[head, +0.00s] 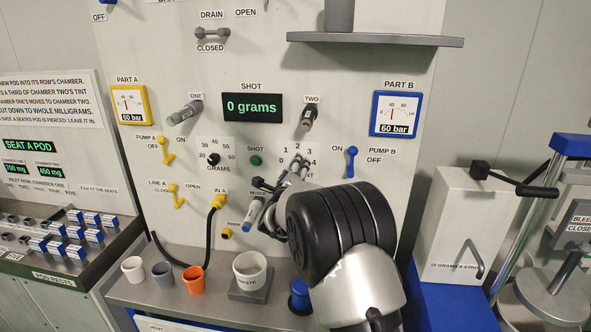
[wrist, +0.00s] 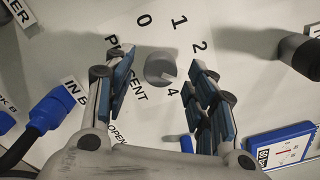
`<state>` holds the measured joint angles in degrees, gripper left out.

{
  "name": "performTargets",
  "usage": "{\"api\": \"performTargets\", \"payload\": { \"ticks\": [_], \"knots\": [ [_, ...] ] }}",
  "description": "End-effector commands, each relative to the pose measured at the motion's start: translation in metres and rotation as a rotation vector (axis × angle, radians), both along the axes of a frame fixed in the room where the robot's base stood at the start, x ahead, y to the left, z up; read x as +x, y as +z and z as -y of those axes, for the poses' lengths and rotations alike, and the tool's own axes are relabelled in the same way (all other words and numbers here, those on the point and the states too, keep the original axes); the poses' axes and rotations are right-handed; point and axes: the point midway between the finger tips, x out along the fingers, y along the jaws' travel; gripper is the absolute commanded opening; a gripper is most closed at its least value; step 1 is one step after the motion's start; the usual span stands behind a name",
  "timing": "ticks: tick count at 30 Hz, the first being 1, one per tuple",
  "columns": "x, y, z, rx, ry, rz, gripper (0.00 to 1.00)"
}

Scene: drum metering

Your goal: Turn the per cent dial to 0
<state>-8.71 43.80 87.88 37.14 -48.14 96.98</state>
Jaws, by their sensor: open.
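The per cent dial (wrist: 160,67) is a small round grey knob on the white panel. In the wrist view its scale shows 0 at the upper left, then 1, 2 and a 4 close below the knob. A darker notch shows on its lower side, but I cannot tell surely which number it marks. My gripper (wrist: 158,78) is open, one finger on each side of the knob, apparently not touching it. The right finger hides part of the scale. In the head view my gripper (head: 285,186) is at the dial and mostly hides it.
A black grams dial (head: 213,158) and a green shot button (head: 255,160) sit left of my gripper. The blue pump B lever (head: 351,161) is to the right. Below are an orange cup (head: 194,279) and a waste cup (head: 250,268). A shelf (head: 375,40) juts out above.

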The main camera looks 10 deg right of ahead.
Motion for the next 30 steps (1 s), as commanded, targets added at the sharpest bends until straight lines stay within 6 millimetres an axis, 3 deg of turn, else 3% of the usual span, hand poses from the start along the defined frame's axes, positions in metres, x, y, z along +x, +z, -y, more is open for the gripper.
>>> {"api": "performTargets", "payload": {
  "ticks": [5,14,30],
  "knots": [
    [0.0121,0.0000,0.0038,0.000,0.001,0.001,0.51],
    [0.0138,0.0002,0.0043,0.000,0.001,0.000,0.51],
    [0.0137,0.0004,0.0042,0.000,0.001,0.001,0.16]
  ]
}}
